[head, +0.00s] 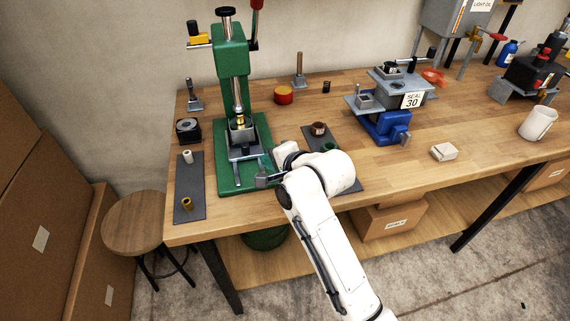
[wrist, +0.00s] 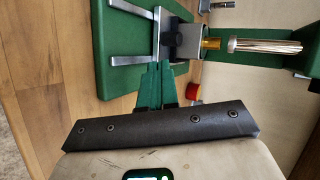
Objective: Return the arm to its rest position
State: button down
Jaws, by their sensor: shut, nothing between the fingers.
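My white arm reaches over the front edge of the wooden bench from the lower middle of the head view. My gripper (head: 262,181) is shut and empty at the right front of the green press (head: 231,60), close by its base. In the wrist view my gripper's fingers (wrist: 158,68) are together, pointing at the press's grey fixture (wrist: 183,42). My wrist and forearm hide part of the dark mat to the right of the press.
A dark mat (head: 190,170) with small parts lies left of the press. A stool (head: 132,222) and cartons stand left. The bench's front middle is fairly clear.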

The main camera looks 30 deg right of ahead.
jog(key=v, duration=0.6)
jog(key=shift+s, duration=0.25)
